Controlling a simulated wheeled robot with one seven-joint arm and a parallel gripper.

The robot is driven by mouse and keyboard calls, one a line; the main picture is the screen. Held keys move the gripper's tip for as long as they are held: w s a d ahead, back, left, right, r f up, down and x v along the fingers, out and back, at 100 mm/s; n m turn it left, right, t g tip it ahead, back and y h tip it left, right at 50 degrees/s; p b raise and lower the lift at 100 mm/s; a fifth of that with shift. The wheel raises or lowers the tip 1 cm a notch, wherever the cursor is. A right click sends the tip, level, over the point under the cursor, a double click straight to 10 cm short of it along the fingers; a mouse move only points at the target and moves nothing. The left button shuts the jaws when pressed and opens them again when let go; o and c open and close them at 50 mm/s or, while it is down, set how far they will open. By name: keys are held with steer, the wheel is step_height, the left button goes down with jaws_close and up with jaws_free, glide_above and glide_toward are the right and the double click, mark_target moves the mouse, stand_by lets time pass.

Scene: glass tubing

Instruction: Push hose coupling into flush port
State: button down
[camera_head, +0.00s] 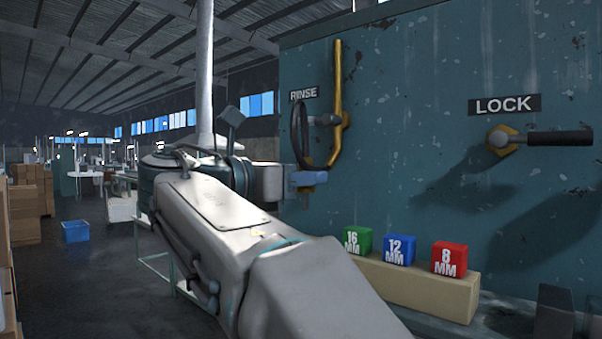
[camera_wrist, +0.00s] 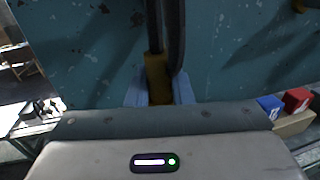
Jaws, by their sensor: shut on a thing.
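My gripper (camera_head: 307,180) is in front of the teal panel, below the RINSE label. In the wrist view its two blue fingers (camera_wrist: 159,91) are shut on a brass-coloured hose coupling (camera_wrist: 157,72), one finger on each side. A black hose (camera_wrist: 152,25) runs from the coupling toward the top of the wrist view. I cannot make out a port labelled flush in either view.
A yellow bent pipe (camera_head: 338,80) is on the panel beside the hose. A LOCK lever (camera_head: 545,139) sticks out at right. Green (camera_head: 358,240), blue (camera_head: 400,250) and red (camera_head: 449,259) size blocks stand on a beige ledge (camera_head: 420,288) below. Open floor lies left.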

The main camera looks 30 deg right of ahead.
mark_target(305, 198)
steer(key=shift+f+b, duration=0.85)
steer(key=shift+f, duration=0.9)
steer(key=shift+r+p, duration=0.1)
steer(key=shift+p, duration=0.95)
steer(key=shift+f+b, duration=1.15)
steer(key=shift+f, duration=0.95)
steer(key=c, duration=1.2)
jaws_free()
